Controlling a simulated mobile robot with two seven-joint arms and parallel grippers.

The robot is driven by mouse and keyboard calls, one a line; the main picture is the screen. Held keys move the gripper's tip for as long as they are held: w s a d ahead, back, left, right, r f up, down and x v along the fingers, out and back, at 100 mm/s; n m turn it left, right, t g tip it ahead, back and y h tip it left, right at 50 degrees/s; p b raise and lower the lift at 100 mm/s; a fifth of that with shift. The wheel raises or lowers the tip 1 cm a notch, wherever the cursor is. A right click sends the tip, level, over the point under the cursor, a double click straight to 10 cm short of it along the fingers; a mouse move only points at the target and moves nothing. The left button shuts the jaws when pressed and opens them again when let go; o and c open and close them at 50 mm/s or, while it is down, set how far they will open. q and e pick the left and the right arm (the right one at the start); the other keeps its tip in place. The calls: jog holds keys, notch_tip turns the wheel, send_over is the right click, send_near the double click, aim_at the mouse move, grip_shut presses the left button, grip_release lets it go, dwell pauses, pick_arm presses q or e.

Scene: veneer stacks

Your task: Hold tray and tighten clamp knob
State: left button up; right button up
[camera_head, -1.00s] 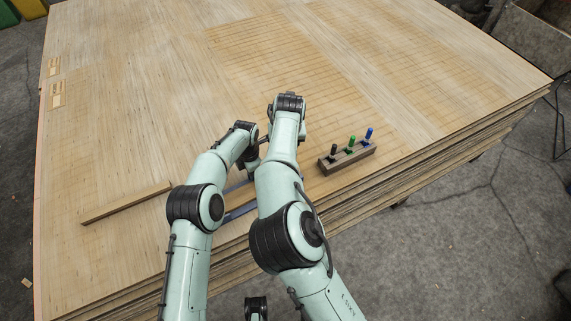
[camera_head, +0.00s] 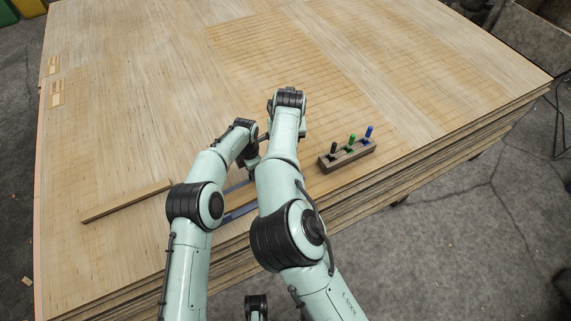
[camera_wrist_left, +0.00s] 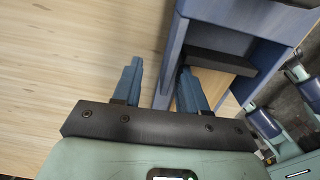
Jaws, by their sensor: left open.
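A blue thing, likely the tray, shows in the head view as a narrow strip (camera_head: 238,212) behind my arms. My left gripper (camera_head: 262,140) is partly hidden by my right arm in the head view. In the left wrist view its fingers (camera_wrist_left: 160,68) are apart, with a blue wall edge between them; I cannot tell whether they touch it. My right gripper is hidden behind its own arm. I cannot make out a clamp knob.
A wooden block (camera_head: 330,164) with black, green and blue markers stands right of my arms on the veneer stack (camera_head: 180,90). A wooden strip (camera_head: 126,201) lies at the left. Small light pieces (camera_head: 57,92) lie at the far left. The far middle of the stack is clear.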

pick_arm(q)
notch_tip(320, 180, up, 12)
dwell(0.4)
